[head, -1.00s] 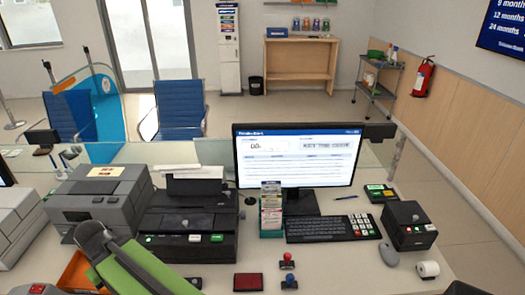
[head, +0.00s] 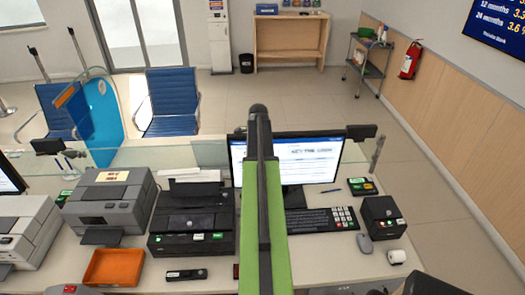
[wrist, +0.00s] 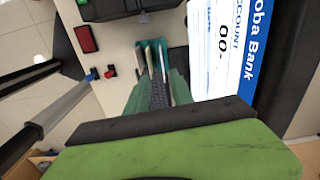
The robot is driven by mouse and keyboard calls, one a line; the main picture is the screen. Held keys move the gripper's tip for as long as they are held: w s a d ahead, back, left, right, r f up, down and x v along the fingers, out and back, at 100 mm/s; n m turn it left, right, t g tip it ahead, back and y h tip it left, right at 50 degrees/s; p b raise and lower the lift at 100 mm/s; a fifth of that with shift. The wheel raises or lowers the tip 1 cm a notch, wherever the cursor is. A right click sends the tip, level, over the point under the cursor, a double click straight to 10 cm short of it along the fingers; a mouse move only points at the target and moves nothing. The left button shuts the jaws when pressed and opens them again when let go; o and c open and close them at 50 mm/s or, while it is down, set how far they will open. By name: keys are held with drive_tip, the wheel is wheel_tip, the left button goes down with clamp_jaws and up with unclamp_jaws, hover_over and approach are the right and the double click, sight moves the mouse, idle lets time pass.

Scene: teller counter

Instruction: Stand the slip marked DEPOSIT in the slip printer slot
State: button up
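A slip rack (wrist: 153,48) with several thin upright slips in it stands on the counter in the wrist view, left of the monitor. I cannot read the word DEPOSIT on any slip. In the head view my arm hides the rack. My gripper (wrist: 160,82) shows in the wrist view with its green fingers apart, close to the rack. The dark keyboard shows between the fingers, and I see no slip held. The black machine (head: 190,222) that looks like the slip printer stands left of my arm in the head view. Its slot is too small to make out.
The monitor (head: 318,152) stands behind my arm, with the keyboard (head: 325,220) before it. A red pad (wrist: 86,39), a red stamp (wrist: 110,72) and a blue stamp (wrist: 92,75) lie near the rack. A grey printer (head: 108,207) and orange tray (head: 113,267) are at left.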

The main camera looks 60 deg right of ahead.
wheel_tip(320, 180, down, 17)
drive_tip(key=s+d+b, duration=0.1)
drive_tip(key=b, duration=1.6)
drive_tip(key=shift+s+d+m, duration=0.15)
drive_tip(key=shift+m, duration=0.25)
clamp_jaws()
drive_tip(key=shift+r, duration=0.1)
drive_tip(key=shift+r+p, duration=5.55)
drive_tip(key=shift+r, duration=0.15)
